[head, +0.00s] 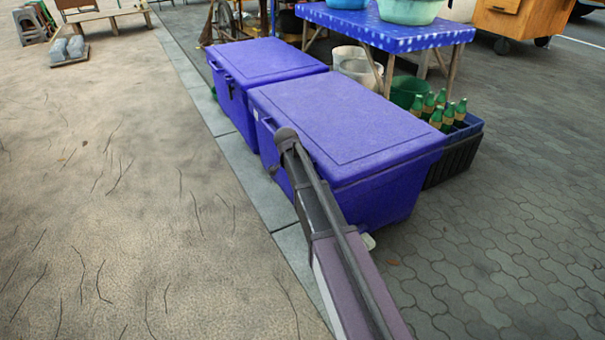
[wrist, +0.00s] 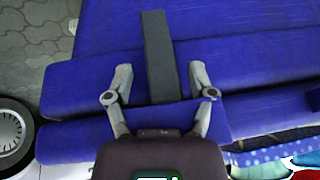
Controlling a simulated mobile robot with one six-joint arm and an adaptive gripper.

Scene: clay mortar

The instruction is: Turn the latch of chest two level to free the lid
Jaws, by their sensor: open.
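Two blue lidded chests stand side by side in the head view: the nearer chest (head: 350,120) and the farther chest (head: 262,62). Both lids are down. I cannot read which is chest two. My arm reaches to the front of the nearer chest, and my gripper is hidden there in the head view. In the wrist view my gripper (wrist: 160,70) is open, with one finger on each side of a dark grey latch bar (wrist: 159,45). The bar runs up and down in that picture, across the blue chest front (wrist: 90,85). I see gaps beside both fingers; contact is not visible.
A dark latch (head: 230,88) shows on the farther chest's front. A crate (head: 452,150) with green bottles stands right of the nearer chest. A blue-clothed table (head: 390,30) is behind. The tan ground (head: 120,190) at left is mostly clear.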

